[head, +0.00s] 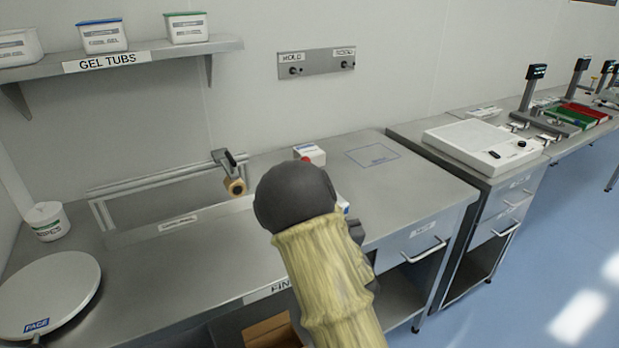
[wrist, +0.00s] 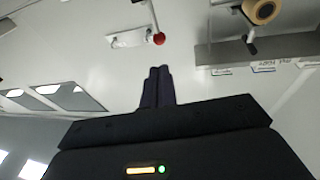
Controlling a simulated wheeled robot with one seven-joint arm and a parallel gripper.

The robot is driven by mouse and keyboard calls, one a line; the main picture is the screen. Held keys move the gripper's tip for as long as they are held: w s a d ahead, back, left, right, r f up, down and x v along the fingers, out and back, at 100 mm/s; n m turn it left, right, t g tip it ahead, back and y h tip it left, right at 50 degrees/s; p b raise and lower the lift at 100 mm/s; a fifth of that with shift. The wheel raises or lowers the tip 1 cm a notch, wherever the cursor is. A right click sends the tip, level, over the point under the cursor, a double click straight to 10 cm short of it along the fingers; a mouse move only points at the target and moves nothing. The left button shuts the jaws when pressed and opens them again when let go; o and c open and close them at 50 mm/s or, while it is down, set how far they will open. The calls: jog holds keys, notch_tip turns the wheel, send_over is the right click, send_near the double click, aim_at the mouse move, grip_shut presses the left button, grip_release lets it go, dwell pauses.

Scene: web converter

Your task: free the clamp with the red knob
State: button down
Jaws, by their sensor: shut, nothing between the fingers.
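In the head view a small red spot (head: 303,158) shows by a white block (head: 312,152) on the bench, just behind my arm. My gripper (wrist: 159,72) is shut and empty. Its fingertips point toward the knob and appear apart from it. In the head view my own arm hides the gripper and much of the clamp area. I cannot tell the clamp's exact state.
A tape roll on a bracket (head: 235,186) stands left of my arm, by a rail frame (head: 150,183). A shelf (head: 130,58) overhangs the back left. The bench right of the block is clear.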

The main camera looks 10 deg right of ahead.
dwell(0.3)
jog(key=p+x, duration=0.3)
jog(key=x, duration=1.1)
jog(key=shift+p, duration=0.35)
jog(key=shift+r, duration=0.15)
